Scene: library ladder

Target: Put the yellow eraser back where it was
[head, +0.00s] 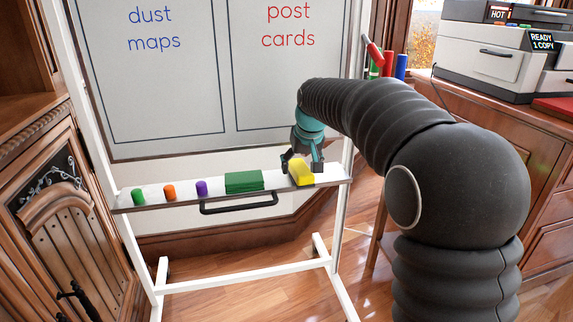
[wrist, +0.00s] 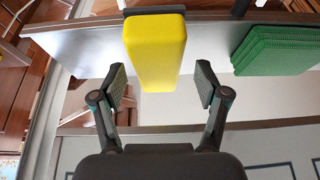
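The yellow eraser (head: 302,174) lies on the right end of the whiteboard's tray (head: 220,191). It also shows in the wrist view (wrist: 154,50), where its near end reaches between my fingertips. My gripper (head: 303,160) is just above and behind the eraser. In the wrist view my gripper (wrist: 163,84) is open, with a finger on each side of the eraser and a visible gap on both sides. A green block (head: 244,181), looking like a stack of cloths or an eraser, lies on the tray to the left of the yellow eraser.
A dark handle (head: 240,204) hangs under the tray front. The whiteboard (head: 210,70) stands behind. A printer (head: 490,55) and more markers are at the right.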

